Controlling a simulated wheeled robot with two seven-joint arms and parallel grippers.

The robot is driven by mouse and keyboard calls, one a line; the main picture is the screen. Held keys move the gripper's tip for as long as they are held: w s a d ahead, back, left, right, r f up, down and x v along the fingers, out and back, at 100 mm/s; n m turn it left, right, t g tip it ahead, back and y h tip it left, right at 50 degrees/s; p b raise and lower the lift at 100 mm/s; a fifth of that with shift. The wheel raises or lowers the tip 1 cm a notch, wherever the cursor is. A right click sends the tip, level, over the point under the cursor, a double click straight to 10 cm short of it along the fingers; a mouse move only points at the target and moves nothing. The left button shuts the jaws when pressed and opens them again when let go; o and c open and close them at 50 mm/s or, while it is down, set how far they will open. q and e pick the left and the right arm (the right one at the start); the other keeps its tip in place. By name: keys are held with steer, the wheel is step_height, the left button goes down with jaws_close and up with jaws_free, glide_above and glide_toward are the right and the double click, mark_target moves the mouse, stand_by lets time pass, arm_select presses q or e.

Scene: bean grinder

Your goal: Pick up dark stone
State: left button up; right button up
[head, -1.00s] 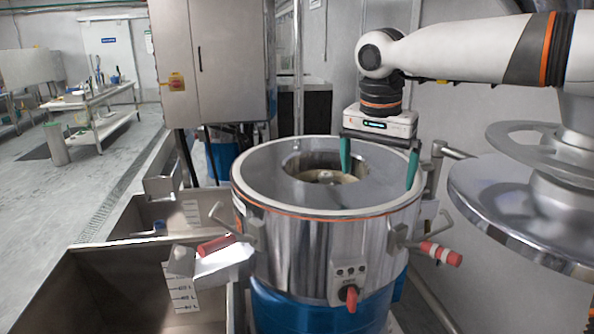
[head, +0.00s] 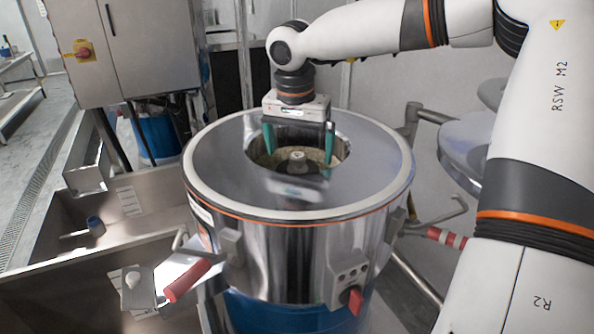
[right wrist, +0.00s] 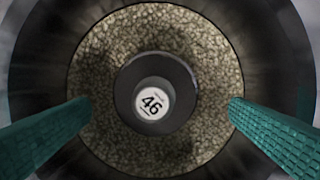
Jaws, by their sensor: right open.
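The steel grinder drum (head: 215,175) stands in the middle of the head view, with a round opening in its top. Inside is a bed of pale beans or pellets, seen in the right wrist view (right wrist: 105,55). At its centre sits a dark round piece (right wrist: 122,88) with a raised white cap marked 46 (right wrist: 152,103); I cannot tell whether it is the dark stone. My right gripper (head: 298,157) is open over the opening, its green fingers apart on either side of the centre piece, apparently not touching it. My left gripper is out of view.
Steel bins (head: 45,285) stand at the left. A red handle (head: 186,281) sticks out at the drum's left and a red-and-white one (head: 446,238) at its right. A grey cabinet (head: 150,45) is behind. The opening's rim surrounds the fingers closely.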

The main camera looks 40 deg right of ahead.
mark_target(297, 155)
steer(key=shift+w+f, duration=0.15)
steer(key=shift+f, duration=0.15)
steer(key=f, duration=0.1)
steer(key=f+p, duration=0.1)
steer(key=f, duration=0.1)
steer(key=shift+w+d+f, duration=0.2)
steer(key=shift+w+d, duration=0.05)
steer(key=shift+w, duration=0.05)
steer(key=shift+w+d+f, duration=0.1)
steer(key=shift+d+f, duration=0.05)
steer(key=shift+f, duration=0.5)
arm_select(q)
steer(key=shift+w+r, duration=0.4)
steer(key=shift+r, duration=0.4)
arm_select(e)
steer(key=shift+r, duration=0.15)
steer(key=c, duration=1.3)
